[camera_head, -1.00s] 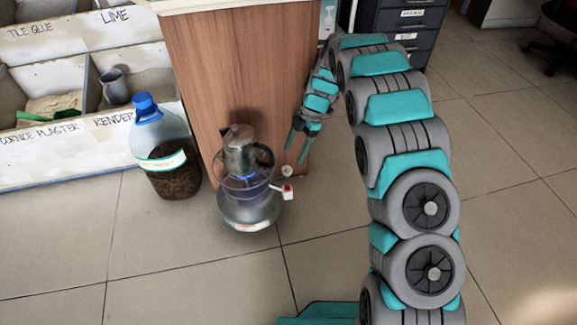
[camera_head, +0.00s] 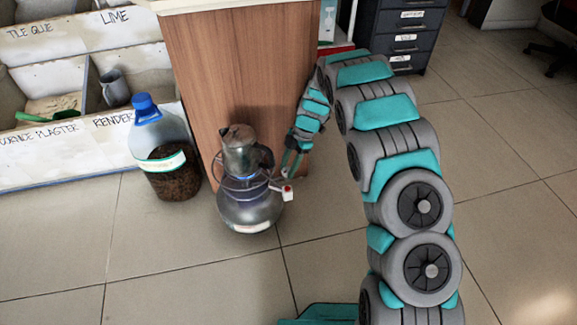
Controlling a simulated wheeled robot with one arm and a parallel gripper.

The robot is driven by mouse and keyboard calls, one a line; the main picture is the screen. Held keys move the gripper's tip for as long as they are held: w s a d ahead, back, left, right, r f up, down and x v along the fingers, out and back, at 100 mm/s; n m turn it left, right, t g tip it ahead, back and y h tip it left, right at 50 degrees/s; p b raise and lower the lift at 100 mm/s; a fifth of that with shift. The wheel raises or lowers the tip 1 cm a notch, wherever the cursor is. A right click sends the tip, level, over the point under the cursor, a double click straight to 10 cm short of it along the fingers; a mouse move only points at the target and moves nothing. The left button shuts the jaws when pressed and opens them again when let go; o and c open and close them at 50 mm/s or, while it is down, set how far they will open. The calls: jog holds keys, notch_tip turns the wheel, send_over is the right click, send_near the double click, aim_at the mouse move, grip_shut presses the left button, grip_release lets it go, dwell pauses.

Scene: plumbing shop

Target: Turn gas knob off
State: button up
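A rounded metal gas canister (camera_head: 250,212) stands on the floor in front of the wooden counter. A metal pot (camera_head: 241,152) sits on the burner on top of it, with a bluish glow (camera_head: 243,180) beneath. A small white block with a red mark (camera_head: 287,193), apparently the gas knob, sticks out at the canister's right. My gripper (camera_head: 290,174) points down just above this knob, beside the counter's edge. Its two thin teal fingers look apart and empty. I cannot tell whether a fingertip touches the knob.
A large blue-capped bottle (camera_head: 162,150) with dark contents stands left of the canister. The wooden counter (camera_head: 235,75) is close behind the canister and gripper. Labelled bins (camera_head: 60,150) are at left, dark drawers (camera_head: 405,35) at the back.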

grip_shut()
